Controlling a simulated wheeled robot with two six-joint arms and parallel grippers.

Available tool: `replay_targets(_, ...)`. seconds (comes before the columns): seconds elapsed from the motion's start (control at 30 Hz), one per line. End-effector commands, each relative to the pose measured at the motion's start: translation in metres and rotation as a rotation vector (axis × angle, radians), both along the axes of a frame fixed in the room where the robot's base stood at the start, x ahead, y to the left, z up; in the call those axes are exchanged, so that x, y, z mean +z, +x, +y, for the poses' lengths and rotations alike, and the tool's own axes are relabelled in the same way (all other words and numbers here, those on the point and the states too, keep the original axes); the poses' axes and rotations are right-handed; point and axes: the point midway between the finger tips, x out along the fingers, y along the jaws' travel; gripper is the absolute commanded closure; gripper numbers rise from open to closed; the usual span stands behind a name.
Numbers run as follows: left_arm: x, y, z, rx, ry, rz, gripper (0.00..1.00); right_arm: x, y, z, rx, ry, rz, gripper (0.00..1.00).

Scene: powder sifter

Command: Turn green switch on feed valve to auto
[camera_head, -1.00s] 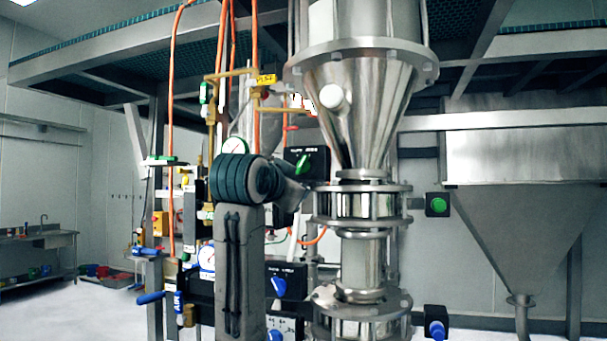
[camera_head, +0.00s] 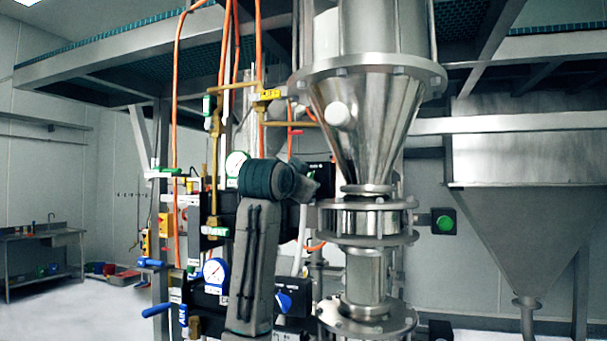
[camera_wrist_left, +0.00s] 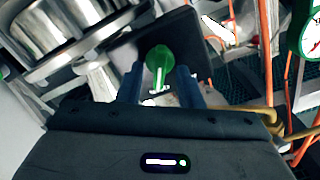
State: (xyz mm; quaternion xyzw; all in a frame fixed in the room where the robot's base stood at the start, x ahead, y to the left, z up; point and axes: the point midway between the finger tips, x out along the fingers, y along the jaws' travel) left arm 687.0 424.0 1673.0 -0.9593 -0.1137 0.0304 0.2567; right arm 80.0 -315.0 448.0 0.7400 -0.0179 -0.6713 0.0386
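The green switch (camera_wrist_left: 160,60) sits on the face of a black box (camera_wrist_left: 197,35) in the left wrist view. Its handle points along the direction of my fingers. My left gripper (camera_wrist_left: 160,72) is open, with one blue finger on each side of the switch and a visible gap to it. I cannot tell how deep the fingers reach around it. In the head view, my forearm and wrist hide the switch and the fingertips; only part of the black box (camera_head: 322,171) shows. My right gripper is in neither view.
The steel hopper cone (camera_head: 367,120) and flanged pipe (camera_head: 368,275) stand close to the right of my wrist. Gauges (camera_head: 216,271), valves and orange hoses crowd the left. A blue switch (camera_head: 284,302) is lower down, and a green button box (camera_head: 443,221) is right of the pipe.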

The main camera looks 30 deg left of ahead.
Motion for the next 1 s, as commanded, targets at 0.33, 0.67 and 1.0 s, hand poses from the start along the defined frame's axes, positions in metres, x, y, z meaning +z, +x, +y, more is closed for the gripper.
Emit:
replay_targets(0.33, -0.0010, 0.0035, 0.0006, 0.000, 0.000, 0.000, 0.71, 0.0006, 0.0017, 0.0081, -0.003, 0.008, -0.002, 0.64)
replay_targets(0.67, -0.0009, 0.0032, 0.0006, 0.000, -0.002, 0.000, 1.00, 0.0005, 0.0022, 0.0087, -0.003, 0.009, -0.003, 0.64)
replay_targets(1.0, -0.0022, 0.0034, 0.0009, -0.001, -0.097, -0.023, 1.00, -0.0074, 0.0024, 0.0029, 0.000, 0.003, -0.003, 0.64)
